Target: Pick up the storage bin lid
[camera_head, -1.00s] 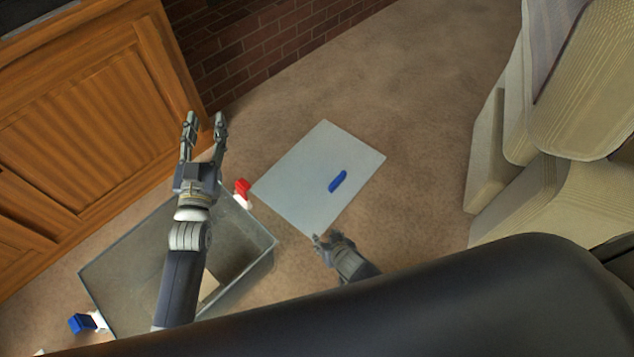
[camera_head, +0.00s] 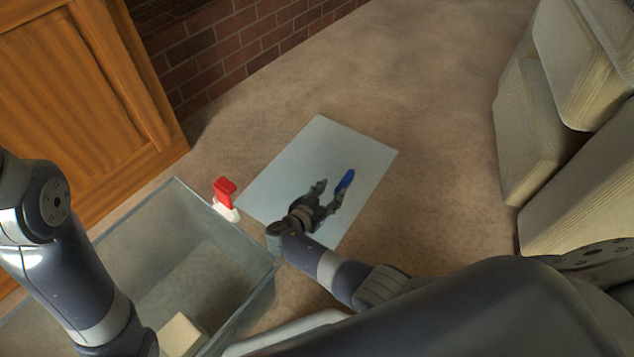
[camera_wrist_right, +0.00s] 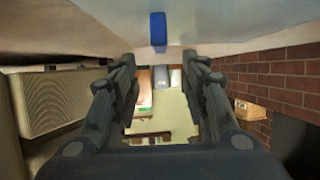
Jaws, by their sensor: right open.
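The storage bin lid (camera_head: 285,165) is a pale grey rectangular sheet with a blue handle (camera_head: 345,181) on it, lying on the carpet in the head view. My right gripper (camera_head: 331,190) is open over the lid, its fingertips close to the blue handle. I cannot tell whether a finger touches the handle. In the right wrist view the open fingers (camera_wrist_right: 160,62) point toward the blue handle (camera_wrist_right: 158,30), which shows above them against the pale lid. My left arm shows at the lower left of the head view, but its gripper is out of view.
The clear storage bin (camera_head: 262,278) stands left of the lid, with a beige block (camera_head: 181,335) inside. A red-topped white bottle (camera_head: 225,198) stands between bin and lid. A wooden cabinet (camera_head: 75,95), brick wall (camera_head: 230,45) and beige sofa (camera_head: 560,140) border the open carpet.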

